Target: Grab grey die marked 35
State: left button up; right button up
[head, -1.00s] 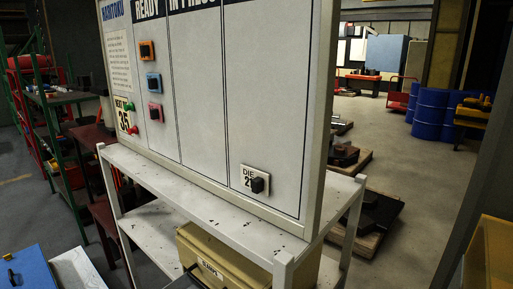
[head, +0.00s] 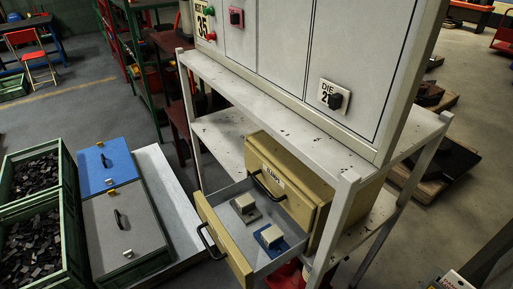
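No number 35 is readable on any grey block or box from here. In the head view an open drawer (head: 264,267) holds two small pale blocks, one on a grey base (head: 250,215) and one on a blue base (head: 262,242). A larger grey lidded box (head: 137,225) with a black handle lies on the floor at the left, against a blue one (head: 104,163). A card reading 35 (head: 203,27) is on the white board. Neither of my grippers is in view.
The drawer juts from a tan cabinet (head: 290,182) on the lower shelf of a white rack (head: 250,108). Green crates of dark parts (head: 32,243) stand at far left. Open floor lies behind them.

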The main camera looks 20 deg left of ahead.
aim_at(245, 204)
jog(key=u, duration=0.9)
jog(key=i+j+z, duration=0.15)
jog(key=j, duration=0.2)
jog(key=i+j+z, duration=0.15)
jog(key=j, duration=0.25)
jog(key=i+j+z, duration=0.1)
jog(key=j, duration=0.3)
jog(key=i+j+z, duration=0.15)
jog(key=j, duration=0.3)
jog(key=i+j+z, duration=0.15)
jog(key=j, duration=0.25)
jog(key=k+z, duration=0.1)
jog(key=z, duration=0.25)
jog(key=k+z, duration=0.1)
jog(key=z, duration=0.25)
jog(key=k+l+z, duration=0.1)
jog(key=z, duration=0.25)
